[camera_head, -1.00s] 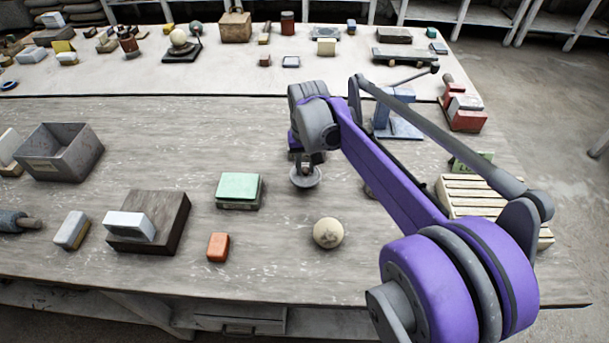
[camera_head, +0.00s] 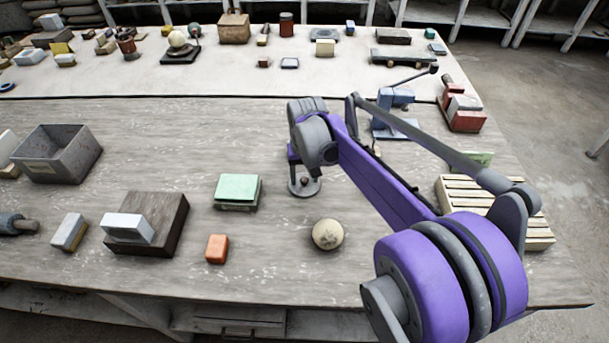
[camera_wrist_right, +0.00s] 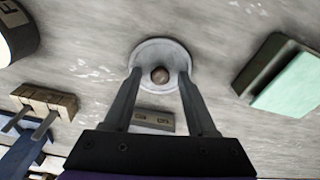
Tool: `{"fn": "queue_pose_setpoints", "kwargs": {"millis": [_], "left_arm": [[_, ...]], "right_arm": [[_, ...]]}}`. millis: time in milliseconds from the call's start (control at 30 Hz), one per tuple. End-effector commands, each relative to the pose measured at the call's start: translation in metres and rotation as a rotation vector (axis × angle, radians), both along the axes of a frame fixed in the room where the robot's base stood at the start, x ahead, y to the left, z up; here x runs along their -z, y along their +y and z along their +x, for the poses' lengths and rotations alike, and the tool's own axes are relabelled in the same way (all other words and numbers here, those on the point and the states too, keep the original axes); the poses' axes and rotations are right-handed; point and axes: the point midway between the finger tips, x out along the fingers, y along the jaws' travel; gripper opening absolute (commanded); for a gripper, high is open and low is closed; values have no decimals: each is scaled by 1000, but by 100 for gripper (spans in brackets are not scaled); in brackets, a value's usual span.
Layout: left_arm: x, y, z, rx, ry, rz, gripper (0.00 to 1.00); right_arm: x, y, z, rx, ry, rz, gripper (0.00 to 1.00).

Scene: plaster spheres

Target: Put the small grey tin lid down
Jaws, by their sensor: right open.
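The small grey tin lid (camera_head: 313,188) is a round pale disc with a brown knob. It appears to lie flat on the grey worktable (camera_head: 240,262), right of the mint green block. It also shows in the right wrist view (camera_wrist_right: 148,50). My right gripper (camera_head: 304,180) is directly above the lid. In the wrist view its two fingers (camera_wrist_right: 160,75) stand apart on either side of the knob, with a gap on each side. My left gripper is not in view.
A mint green block (camera_head: 238,188) lies left of the lid. A plaster sphere (camera_head: 328,234) is nearer the front, an orange block (camera_head: 217,248) left of it. A blue vise-like tool (camera_head: 393,112) and slatted crate (camera_head: 470,192) stand right. Bare table lies between lid and sphere.

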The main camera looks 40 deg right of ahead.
Motion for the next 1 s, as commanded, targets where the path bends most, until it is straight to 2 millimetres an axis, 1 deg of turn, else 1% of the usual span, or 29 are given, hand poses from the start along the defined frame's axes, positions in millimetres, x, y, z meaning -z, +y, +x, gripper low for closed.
{"fn": "queue_pose_setpoints", "kwargs": {"millis": [167,267,500,600,700,833,1000], "left_arm": [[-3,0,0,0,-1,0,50],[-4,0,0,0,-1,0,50],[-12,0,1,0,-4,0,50],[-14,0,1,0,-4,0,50],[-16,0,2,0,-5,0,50],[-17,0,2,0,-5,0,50],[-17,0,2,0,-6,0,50]], "right_arm": [[-6,0,0,0,0,0,57],[-19,1,-2,0,0,0,57],[-70,4,-7,1,0,0,57],[-90,5,-9,1,0,0,57],[-106,6,-11,1,0,0,57],[-118,6,-12,0,0,0,57],[-123,7,-13,0,0,0,57]]}}
